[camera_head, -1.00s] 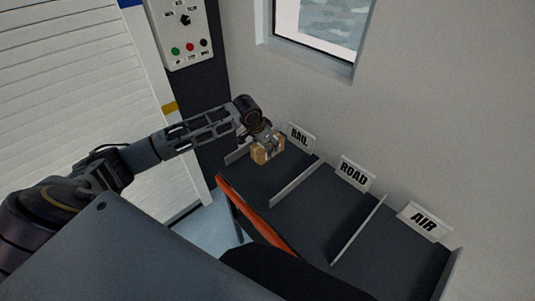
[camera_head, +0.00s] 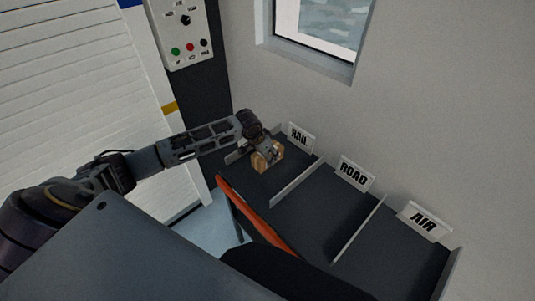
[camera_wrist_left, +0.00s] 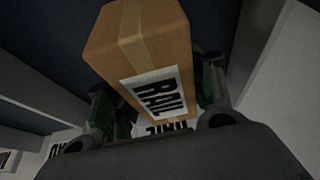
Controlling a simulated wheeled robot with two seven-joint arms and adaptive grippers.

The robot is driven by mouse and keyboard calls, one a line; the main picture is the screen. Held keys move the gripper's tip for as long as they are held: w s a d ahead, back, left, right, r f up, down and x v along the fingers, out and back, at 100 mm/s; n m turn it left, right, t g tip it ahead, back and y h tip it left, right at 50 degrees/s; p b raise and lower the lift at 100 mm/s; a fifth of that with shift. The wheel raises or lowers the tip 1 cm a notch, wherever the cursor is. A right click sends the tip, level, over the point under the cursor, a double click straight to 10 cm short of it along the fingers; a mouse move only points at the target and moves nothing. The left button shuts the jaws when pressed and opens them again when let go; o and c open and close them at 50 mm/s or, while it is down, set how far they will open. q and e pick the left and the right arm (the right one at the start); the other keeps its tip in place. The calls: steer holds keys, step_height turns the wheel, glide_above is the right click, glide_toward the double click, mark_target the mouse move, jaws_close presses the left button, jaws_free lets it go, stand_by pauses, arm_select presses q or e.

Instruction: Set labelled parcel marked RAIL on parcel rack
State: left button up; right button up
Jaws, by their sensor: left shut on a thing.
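A small brown parcel (camera_head: 267,160) with a strip of tape is at the RAIL bay of the dark parcel rack (camera_head: 322,213). My left gripper (camera_head: 266,149) is shut on the parcel from the wall side. In the left wrist view the parcel (camera_wrist_left: 140,50) sits between the fingers (camera_wrist_left: 158,103), and its white label reads RAIL. I cannot tell whether the parcel's underside touches the rack surface. The RAIL sign (camera_head: 299,137) stands at the back of this bay. My right gripper is not in view.
Thin upright dividers (camera_head: 297,182) separate the bays. The ROAD sign (camera_head: 354,173) and AIR sign (camera_head: 423,221) stand behind empty bays. An orange strip (camera_head: 255,215) runs along the rack's front. A control panel (camera_head: 186,33) and window (camera_head: 318,30) are on the walls behind.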

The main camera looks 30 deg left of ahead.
arm_select(q)
steer(key=o, duration=1.2)
steer(key=shift+o, duration=0.2)
steer(key=v, duration=1.2)
